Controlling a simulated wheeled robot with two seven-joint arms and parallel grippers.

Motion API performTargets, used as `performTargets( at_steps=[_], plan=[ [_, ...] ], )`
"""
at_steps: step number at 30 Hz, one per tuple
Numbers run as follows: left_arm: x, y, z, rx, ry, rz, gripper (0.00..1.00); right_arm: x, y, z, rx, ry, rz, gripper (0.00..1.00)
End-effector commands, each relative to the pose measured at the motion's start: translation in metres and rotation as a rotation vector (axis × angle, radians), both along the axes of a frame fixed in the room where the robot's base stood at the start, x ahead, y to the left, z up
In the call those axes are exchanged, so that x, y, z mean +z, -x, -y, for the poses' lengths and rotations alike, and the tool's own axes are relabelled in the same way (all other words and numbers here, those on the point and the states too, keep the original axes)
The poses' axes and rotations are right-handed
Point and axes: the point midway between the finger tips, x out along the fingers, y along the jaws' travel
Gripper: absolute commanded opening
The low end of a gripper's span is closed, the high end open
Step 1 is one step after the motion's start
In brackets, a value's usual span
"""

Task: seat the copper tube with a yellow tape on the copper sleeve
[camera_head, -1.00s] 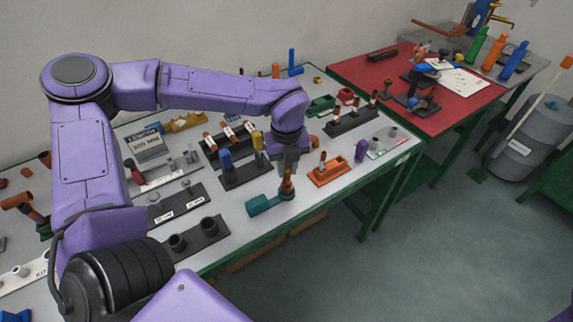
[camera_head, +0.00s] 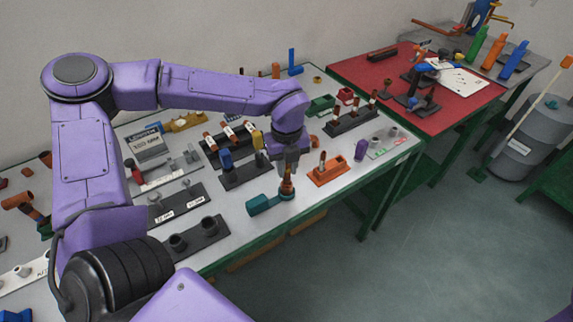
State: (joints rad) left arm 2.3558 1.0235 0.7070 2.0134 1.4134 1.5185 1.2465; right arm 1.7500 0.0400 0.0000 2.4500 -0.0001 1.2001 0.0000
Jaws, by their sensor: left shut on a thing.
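My left gripper (camera_head: 287,169) points straight down over the front part of the grey table. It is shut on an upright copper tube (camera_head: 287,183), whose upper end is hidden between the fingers. The tube's lower end meets a short copper-coloured piece, probably the copper sleeve (camera_head: 287,192), at the right end of a teal holder (camera_head: 262,204). At this size I cannot tell whether the tube is seated or just touching. The yellow tape is not clear, being small and partly covered by the fingers. My right gripper is not in view.
An orange block (camera_head: 329,173) with an upright copper piece stands right of the gripper. A black stand (camera_head: 243,174) with blue and yellow-topped pieces is close on the left. A black two-socket base (camera_head: 199,237) lies front left. The table's green front edge is close to the teal holder.

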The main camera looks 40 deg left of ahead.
Motion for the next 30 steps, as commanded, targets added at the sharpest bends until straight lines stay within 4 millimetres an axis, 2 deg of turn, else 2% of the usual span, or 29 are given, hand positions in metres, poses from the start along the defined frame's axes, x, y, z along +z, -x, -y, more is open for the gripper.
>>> performTargets(
  at_steps=[10,30],
  plan=[
    [-0.001,0.0,0.0,0.0,0.0,0.0,0.0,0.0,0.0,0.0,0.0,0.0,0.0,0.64],
    [-0.018,0.0,0.0,0.0,0.0,0.0,0.0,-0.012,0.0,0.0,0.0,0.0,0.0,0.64]
  ],
)
